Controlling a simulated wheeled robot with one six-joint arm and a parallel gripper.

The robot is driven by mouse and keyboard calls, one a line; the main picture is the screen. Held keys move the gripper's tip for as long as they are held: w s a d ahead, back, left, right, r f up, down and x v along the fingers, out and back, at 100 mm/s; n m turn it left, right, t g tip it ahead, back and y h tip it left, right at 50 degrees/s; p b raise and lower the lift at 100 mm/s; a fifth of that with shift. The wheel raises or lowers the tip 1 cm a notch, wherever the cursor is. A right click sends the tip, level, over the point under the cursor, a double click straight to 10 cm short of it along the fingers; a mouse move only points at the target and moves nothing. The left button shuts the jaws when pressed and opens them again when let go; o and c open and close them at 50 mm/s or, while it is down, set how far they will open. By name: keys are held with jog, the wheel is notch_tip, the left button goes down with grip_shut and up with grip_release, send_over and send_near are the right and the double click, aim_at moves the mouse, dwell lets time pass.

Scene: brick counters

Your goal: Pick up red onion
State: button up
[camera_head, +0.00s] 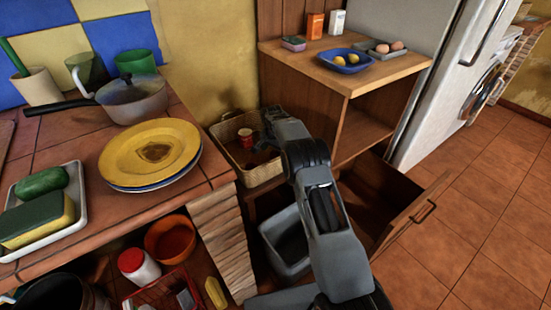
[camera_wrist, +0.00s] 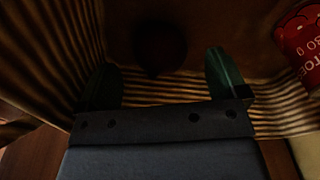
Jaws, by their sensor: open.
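A dark, round red onion (camera_wrist: 160,48) lies in the shadowed wicker basket, ahead of my gripper and between the lines of its two fingers in the wrist view. My gripper (camera_wrist: 163,80) is open, with its dark green fingers apart and nothing between them. In the head view my gripper (camera_head: 272,122) reaches down into the wicker basket (camera_head: 226,131) from its right side. The onion is hard to make out in the head view, where the arm and the basket's shade cover much of the inside.
A red can (camera_wrist: 300,42) stands in the basket to the right in the wrist view; it also shows in the head view (camera_head: 246,137). The ribbed basket walls are close around the fingers. An open drawer (camera_head: 405,212) and a grey bin (camera_head: 274,252) are below.

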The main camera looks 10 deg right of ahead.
aim_at(275, 151)
notch_tip(275, 151, down, 3)
jog(key=shift+w+d+f+b, duration=0.15)
jog(key=shift+b, duration=0.3)
jog(key=shift+c, duration=0.4)
jog(key=c, duration=0.9)
